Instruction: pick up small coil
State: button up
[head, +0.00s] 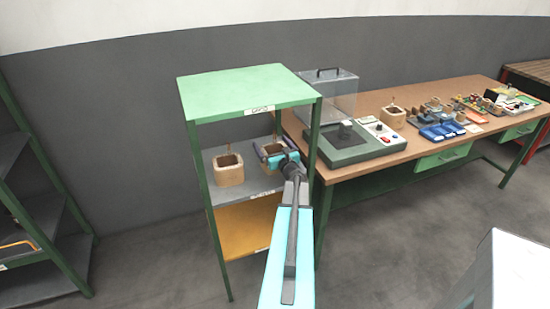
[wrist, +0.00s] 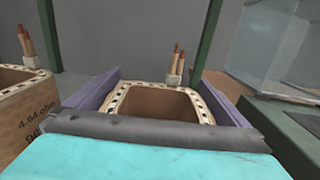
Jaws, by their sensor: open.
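Two tan, square, hollow coils stand on the grey middle shelf (head: 230,205) of a green rack. The right coil (head: 271,149) is at my gripper (head: 270,154). In the wrist view the right coil (wrist: 160,100) sits between my two purple fingers, one on each side. My gripper is open around it. Its lower part is hidden. Which coil is smaller is hard to tell.
The rack's green top (head: 245,88) and posts stand close around my arm. A wooden workbench (head: 400,140) at right carries a test device (head: 345,145) with a clear cover (head: 330,90), another coil (head: 393,117) and small parts. A dark shelf unit (head: 40,200) stands at far left.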

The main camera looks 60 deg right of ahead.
jog(key=c, duration=1.2)
jog(key=shift+r, duration=0.1)
notch_tip(320, 180, up, 10)
jog(key=b, duration=0.1)
dwell(0.3)
dwell(0.5)
